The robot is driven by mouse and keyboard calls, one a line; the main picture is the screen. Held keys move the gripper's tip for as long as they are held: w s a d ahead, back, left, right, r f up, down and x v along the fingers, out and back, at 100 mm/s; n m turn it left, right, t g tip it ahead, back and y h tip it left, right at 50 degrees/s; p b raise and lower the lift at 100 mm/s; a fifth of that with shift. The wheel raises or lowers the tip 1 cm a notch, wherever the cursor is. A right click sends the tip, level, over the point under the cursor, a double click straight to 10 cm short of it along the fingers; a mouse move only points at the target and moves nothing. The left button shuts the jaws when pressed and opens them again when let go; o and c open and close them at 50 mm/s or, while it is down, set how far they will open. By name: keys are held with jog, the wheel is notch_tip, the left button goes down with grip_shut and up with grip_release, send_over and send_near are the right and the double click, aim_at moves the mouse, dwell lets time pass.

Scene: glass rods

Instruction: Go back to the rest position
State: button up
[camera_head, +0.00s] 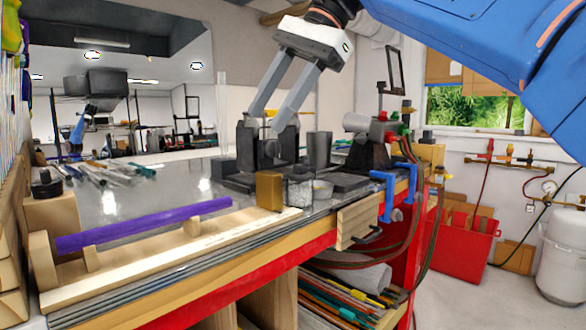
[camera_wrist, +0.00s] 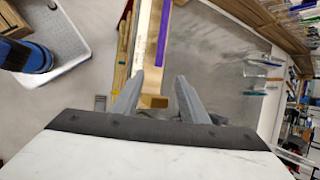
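My gripper (camera_head: 268,122) is at the upper middle of the head view, over the far part of the bench. Its two grey fingers point down and stand apart with nothing seen between them. In the wrist view my gripper (camera_wrist: 160,75) also shows a clear gap between its fingers. A purple rod (camera_head: 145,225) lies lengthwise along a pale wooden rack (camera_head: 180,262) at the bench's front edge, to the left of my gripper. The wrist view shows the purple rod (camera_wrist: 164,36) ahead of the fingers.
Dark metal blocks (camera_head: 317,150) and a brass-coloured block (camera_head: 269,190) stand near and below my gripper. A torch-like device (camera_head: 372,130) with hoses is to the right. Several thin rods (camera_head: 95,172) lie at the back left. A red bin (camera_head: 463,240) stands on the floor.

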jog(key=s+d+f+n+t+h, duration=0.1)
jog(key=d+f+n+t+h, duration=0.25)
jog(key=d+f, duration=1.7)
jog(key=s+d+f+n+h, duration=0.1)
jog(key=s+d+f, duration=0.3)
jog(key=f, duration=0.5)
jog(key=s+d+f+n+t+h, duration=0.1)
jog(key=s+d+f, duration=0.3)
jog(key=f, duration=0.5)
jog(key=s+d+f+n+t+h, duration=0.1)
jog(key=s+d+f, duration=0.3)
jog(key=f, duration=0.6)
jog(key=d, duration=0.2)
jog(key=shift+s+d+n, duration=0.25)
jog(key=shift+d+n, duration=0.1)
jog(key=shift+f, duration=0.1)
